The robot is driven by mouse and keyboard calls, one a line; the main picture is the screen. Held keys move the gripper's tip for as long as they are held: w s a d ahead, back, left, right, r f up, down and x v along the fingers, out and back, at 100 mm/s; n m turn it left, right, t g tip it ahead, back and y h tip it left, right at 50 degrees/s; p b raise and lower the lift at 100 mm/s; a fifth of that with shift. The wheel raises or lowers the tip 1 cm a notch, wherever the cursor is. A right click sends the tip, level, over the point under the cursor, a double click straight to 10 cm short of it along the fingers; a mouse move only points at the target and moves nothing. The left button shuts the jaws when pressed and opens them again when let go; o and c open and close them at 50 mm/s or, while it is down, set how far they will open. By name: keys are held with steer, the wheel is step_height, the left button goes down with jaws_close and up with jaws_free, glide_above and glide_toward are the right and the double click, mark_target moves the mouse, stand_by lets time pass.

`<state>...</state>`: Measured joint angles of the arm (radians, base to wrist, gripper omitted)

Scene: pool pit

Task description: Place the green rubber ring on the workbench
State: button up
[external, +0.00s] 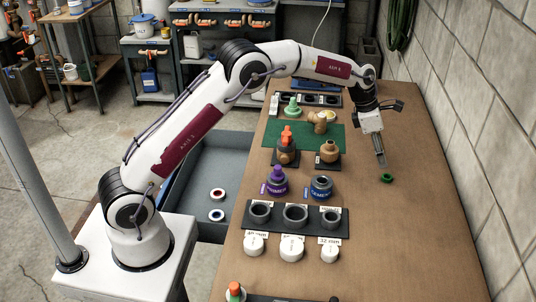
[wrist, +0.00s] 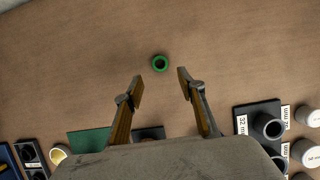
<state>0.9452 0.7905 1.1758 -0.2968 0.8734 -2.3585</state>
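A small green rubber ring (external: 387,178) lies flat on the brown workbench (external: 420,235), toward its right side. In the wrist view the ring (wrist: 160,63) is just beyond my fingertips, centred between them. My gripper (external: 382,160) points down close to the ring in the external view. In the wrist view my gripper (wrist: 160,82) is open, with its fingers apart and nothing between them. I cannot tell how high the fingertips are above the bench.
A black rack (external: 296,219) with grey sockets and white caps (external: 291,249) stands at the front. The bench's right side is mostly clear, beside a block wall (external: 470,100).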

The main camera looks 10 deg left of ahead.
steer(key=shift+v, duration=2.3)
steer(key=w+a+r+m+t, duration=0.1)
steer(key=a+r+m, duration=0.3)
steer(key=a, duration=0.7)
steer(key=w+a+r+m+t, duration=0.1)
steer(key=w+a+r, duration=0.1)
steer(key=a+r, duration=0.65)
steer(key=w+a+r+m+t, duration=0.1)
steer(key=a+r+m, duration=0.15)
steer(key=a, duration=1.15)
steer(key=s+a+m+t+y, duration=0.1)
steer(key=s+a+m, duration=0.25)
steer(key=a, duration=0.45)
steer(key=s+a+m+t+y, duration=0.1)
steer(key=s+a+m, duration=0.1)
steer(key=s+a, duration=0.5)
steer(key=s+a+f+m+y, duration=0.2)
steer(key=s+a+f+m, duration=0.2)
steer(key=s+a, duration=0.4)
steer(key=a+m, duration=0.1)
steer(key=a, duration=0.2)
steer(key=shift+f+t, duration=0.3)
